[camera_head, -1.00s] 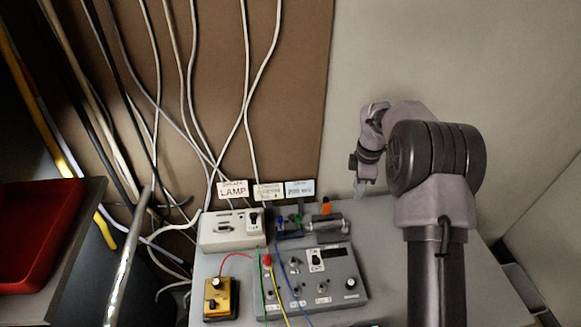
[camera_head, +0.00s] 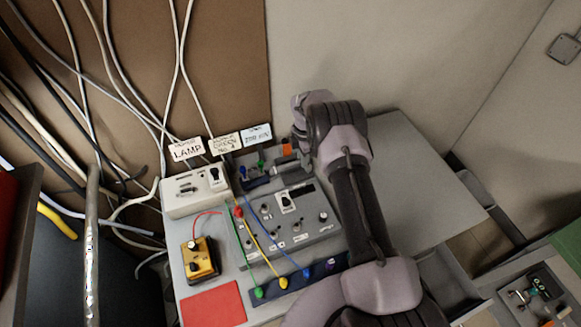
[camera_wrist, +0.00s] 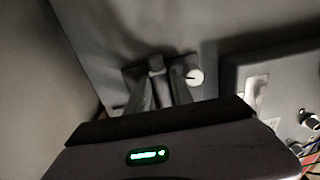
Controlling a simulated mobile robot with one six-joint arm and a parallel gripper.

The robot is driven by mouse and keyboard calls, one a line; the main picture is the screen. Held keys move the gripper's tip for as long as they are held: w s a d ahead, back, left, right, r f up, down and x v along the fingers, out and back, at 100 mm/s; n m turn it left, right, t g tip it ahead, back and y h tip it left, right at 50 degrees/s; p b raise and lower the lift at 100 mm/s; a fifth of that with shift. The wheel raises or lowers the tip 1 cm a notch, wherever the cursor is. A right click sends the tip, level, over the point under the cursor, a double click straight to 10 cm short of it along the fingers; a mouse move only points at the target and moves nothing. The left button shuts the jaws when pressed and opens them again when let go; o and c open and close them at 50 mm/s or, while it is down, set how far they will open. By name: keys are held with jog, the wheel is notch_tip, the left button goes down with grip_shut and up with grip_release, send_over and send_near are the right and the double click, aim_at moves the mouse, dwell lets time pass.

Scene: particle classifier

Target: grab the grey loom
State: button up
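I cannot pick out the grey loom for certain. A grey cylinder-like piece (camera_head: 258,183) lies at the back of the grey bench, behind the control box, partly hidden by my arm. In the head view my gripper is down beside its right end, its fingertips hidden behind my arm. In the wrist view my gripper (camera_wrist: 162,92) has its two fingers apart, with a small grey upright piece (camera_wrist: 157,66) between or just beyond them. Contact cannot be made out in the dim picture.
A grey control box (camera_head: 285,222) with knobs and coloured wires is in front. A white lamp box (camera_head: 180,204), a yellow box (camera_head: 200,259) and a red sheet (camera_head: 213,304) are at left. A white round knob (camera_wrist: 195,77) is close to the right finger. The bench's right side (camera_head: 430,180) is clear.

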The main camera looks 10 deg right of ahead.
jog(key=shift+f, duration=0.25)
jog(key=shift+r, duration=0.1)
grip_shut()
jog(key=shift+r, duration=0.15)
